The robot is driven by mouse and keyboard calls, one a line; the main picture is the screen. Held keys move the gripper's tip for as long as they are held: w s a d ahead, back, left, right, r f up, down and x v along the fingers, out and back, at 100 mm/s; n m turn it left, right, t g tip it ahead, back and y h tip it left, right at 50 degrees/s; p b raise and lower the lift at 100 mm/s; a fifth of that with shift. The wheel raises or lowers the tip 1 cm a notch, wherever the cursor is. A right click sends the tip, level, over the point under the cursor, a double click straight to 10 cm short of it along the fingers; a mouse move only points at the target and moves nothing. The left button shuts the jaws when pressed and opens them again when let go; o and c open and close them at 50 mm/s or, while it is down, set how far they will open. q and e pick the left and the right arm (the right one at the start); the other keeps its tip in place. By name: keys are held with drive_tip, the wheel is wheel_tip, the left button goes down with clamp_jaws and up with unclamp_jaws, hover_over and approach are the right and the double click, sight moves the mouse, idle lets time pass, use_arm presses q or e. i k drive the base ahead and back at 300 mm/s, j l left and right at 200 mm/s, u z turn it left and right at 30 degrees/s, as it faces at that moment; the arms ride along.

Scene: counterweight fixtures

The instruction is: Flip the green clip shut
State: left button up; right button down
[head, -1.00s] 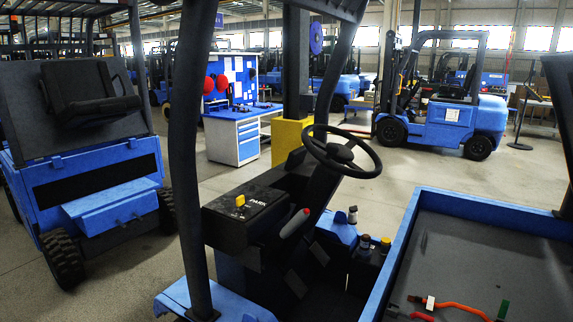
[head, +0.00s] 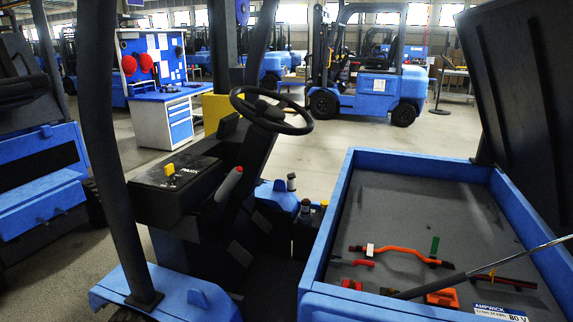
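A small green clip (head: 435,245) stands up from the grey surface inside the blue-rimmed battery bay of the forklift, at the right in the head view. It looks upright, just behind the right part of an orange cable (head: 405,253). It is too small to make out its hinge or latch. Neither of my grippers shows in the head view.
The blue rim (head: 420,163) frames the bay, and a dark raised cover (head: 520,90) stands at its right. A thin rod (head: 490,264) slants across the bay's front. An orange connector (head: 442,297) lies near the front. A steering wheel (head: 272,110) stands left.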

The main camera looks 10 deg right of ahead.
sight(436, 240)
drive_tip(key=z, duration=1.4)
